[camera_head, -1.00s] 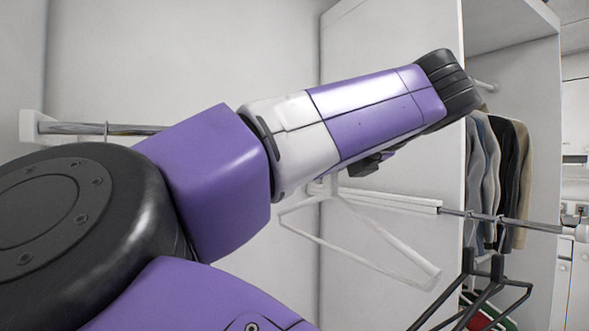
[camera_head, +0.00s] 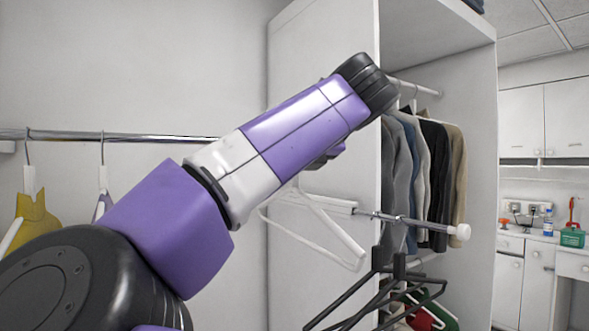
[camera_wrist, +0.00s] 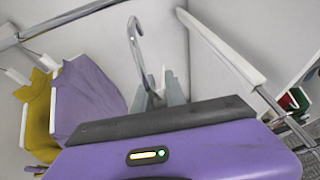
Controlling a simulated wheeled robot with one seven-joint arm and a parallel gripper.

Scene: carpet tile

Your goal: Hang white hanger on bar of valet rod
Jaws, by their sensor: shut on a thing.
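The white hanger (camera_head: 335,232) hangs below my gripper (camera_head: 322,160) in the head view, its sloping arm reaching down to the right. In the wrist view its hook (camera_wrist: 135,35) rises from between the grey fingers of my gripper (camera_wrist: 156,85), which is shut on it. The valet rod (camera_head: 430,225) sticks out from the wardrobe side as a white holder with a metal bar and a pale end knob. It is also right of my gripper in the wrist view (camera_wrist: 225,50). The hook looks apart from the bar. My forearm hides the upper hanger in the head view.
Jackets (camera_head: 425,180) hang in the open wardrobe (camera_head: 325,90). A wall rail (camera_head: 70,136) at left carries hangers with a yellow garment (camera_head: 36,222) and a purple one (camera_wrist: 85,97).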

